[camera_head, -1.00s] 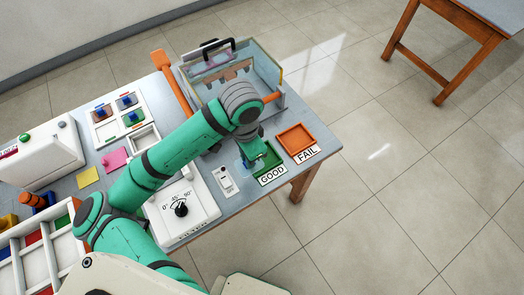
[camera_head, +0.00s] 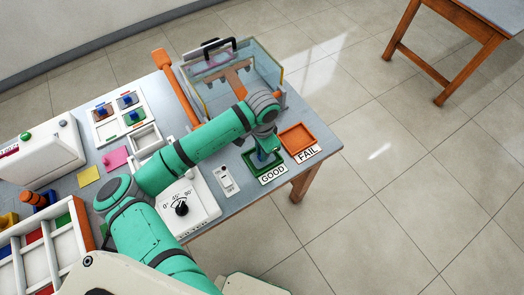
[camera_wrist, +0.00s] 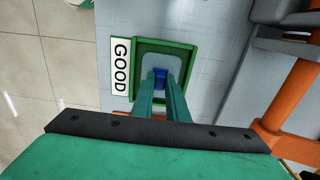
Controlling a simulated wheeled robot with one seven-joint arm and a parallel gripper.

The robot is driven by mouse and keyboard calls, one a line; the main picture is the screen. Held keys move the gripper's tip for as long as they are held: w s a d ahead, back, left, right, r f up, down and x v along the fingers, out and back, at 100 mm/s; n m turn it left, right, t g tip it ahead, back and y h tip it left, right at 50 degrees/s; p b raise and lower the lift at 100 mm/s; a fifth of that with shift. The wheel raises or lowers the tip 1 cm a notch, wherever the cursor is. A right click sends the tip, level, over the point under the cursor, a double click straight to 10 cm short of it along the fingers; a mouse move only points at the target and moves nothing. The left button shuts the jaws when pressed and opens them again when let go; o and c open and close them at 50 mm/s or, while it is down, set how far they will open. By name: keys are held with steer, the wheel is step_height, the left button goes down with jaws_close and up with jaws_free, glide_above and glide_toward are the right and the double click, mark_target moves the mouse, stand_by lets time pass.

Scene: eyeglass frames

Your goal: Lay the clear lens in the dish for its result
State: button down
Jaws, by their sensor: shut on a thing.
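The clear lens (camera_wrist: 152,62) shows in the wrist view as a pale, see-through plate with a small blue grip (camera_wrist: 160,79). My gripper (camera_wrist: 161,87) is shut on the blue grip. The lens lies within the outline of the green dish (camera_wrist: 167,43), which has a GOOD label beside it. I cannot tell whether it touches the dish floor. In the head view my gripper (camera_head: 265,152) points down over the green dish (camera_head: 250,168) and hides part of it.
An orange dish (camera_head: 297,139) labelled FAIL is right of the green one. A clear-walled box (camera_head: 262,75) stands behind. A white dial unit (camera_head: 190,205) and a small switch (camera_head: 227,181) are to the left. The table's front edge is close.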

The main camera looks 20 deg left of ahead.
steer(key=shift+f, duration=0.15)
steer(key=c, duration=1.7)
jaws_free()
steer(key=shift+c, duration=0.2)
